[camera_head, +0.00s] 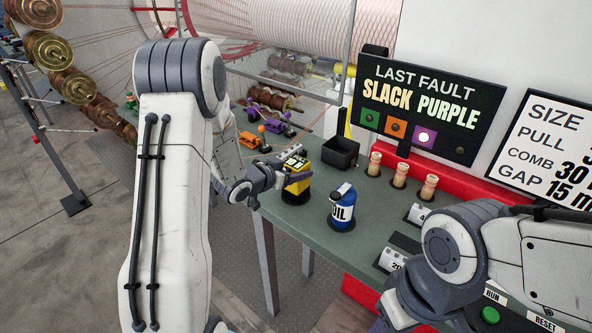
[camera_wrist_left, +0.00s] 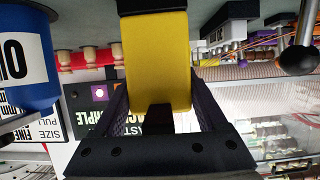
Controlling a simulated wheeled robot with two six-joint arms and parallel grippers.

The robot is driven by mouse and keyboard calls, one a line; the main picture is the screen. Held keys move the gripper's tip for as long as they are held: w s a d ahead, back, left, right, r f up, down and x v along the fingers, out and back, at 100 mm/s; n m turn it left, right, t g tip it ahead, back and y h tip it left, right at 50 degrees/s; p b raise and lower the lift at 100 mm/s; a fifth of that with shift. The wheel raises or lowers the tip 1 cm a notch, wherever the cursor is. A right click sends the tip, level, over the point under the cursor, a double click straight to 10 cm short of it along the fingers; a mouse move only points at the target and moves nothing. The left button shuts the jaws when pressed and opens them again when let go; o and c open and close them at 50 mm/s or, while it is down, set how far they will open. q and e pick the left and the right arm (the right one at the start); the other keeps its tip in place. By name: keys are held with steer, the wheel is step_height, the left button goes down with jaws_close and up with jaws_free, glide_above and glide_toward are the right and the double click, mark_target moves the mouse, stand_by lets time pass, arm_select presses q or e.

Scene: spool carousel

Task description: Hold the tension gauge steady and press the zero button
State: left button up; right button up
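The tension gauge (camera_head: 297,190) is a yellow block with a dark base and a small display on top, standing upright near the table's left edge. My left gripper (camera_head: 291,176) reaches it from the left. In the left wrist view the gauge's yellow body (camera_wrist_left: 158,60) fills the space between the two dark fingers (camera_wrist_left: 160,100), which appear to touch both sides. I cannot make out the zero button. My right gripper (camera_head: 393,312) is low in the head view, apart from the gauge; its fingertips are unclear.
A blue oil can (camera_head: 342,208) stands close right of the gauge, also large in the left wrist view (camera_wrist_left: 25,60). Behind are a black bin (camera_head: 340,153), wooden pegs (camera_head: 399,176) and orange and purple items (camera_head: 250,139).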

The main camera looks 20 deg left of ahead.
arm_select(q)
jaws_close()
arm_select(e)
jaws_close()
stand_by(1.2)
